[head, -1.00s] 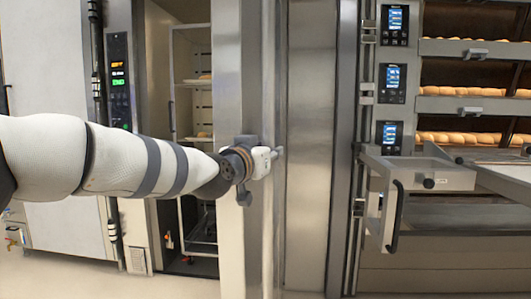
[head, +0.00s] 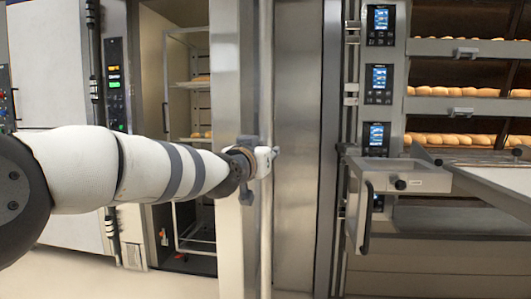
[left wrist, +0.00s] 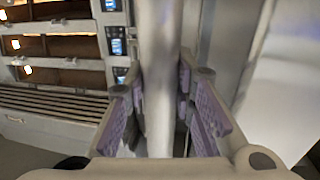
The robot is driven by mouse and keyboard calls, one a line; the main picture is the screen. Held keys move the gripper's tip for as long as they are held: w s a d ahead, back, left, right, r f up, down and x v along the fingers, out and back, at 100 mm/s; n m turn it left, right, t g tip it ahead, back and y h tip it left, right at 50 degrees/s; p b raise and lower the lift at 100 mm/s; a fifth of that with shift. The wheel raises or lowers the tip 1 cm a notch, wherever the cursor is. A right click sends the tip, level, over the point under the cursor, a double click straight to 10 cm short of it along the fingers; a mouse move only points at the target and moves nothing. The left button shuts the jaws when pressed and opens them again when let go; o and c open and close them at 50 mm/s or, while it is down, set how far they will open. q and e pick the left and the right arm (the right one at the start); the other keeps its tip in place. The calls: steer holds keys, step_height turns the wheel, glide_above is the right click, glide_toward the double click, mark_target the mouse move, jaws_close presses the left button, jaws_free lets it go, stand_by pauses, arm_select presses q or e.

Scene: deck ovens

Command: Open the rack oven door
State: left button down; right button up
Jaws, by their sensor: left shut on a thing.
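The rack oven door (head: 227,80) stands ajar, and the lit oven inside shows through the gap to its left. Its long vertical bar handle (head: 266,215) runs down the door's face. My left gripper (head: 268,160) is shut on this handle at about mid-height. In the left wrist view the handle (left wrist: 160,60) passes upright between the purple-padded fingers (left wrist: 160,112). My own gripper hides a short part of the handle in the head view. My right gripper is in neither view.
A wheeled rack (head: 190,140) with bread stands inside the oven. A control panel (head: 115,85) is left of the opening. At right are deck ovens with loaves (head: 465,140) and a projecting metal shelf with a dark handle (head: 366,217). Bare floor (head: 160,280) lies in front.

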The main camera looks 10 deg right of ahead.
arm_select(q)
steer(key=shift+d, duration=0.1)
stand_by(0.4)
steer(key=c, duration=1.3)
jaws_free()
steer(key=shift+c, duration=0.2)
steer(key=v, duration=1.2)
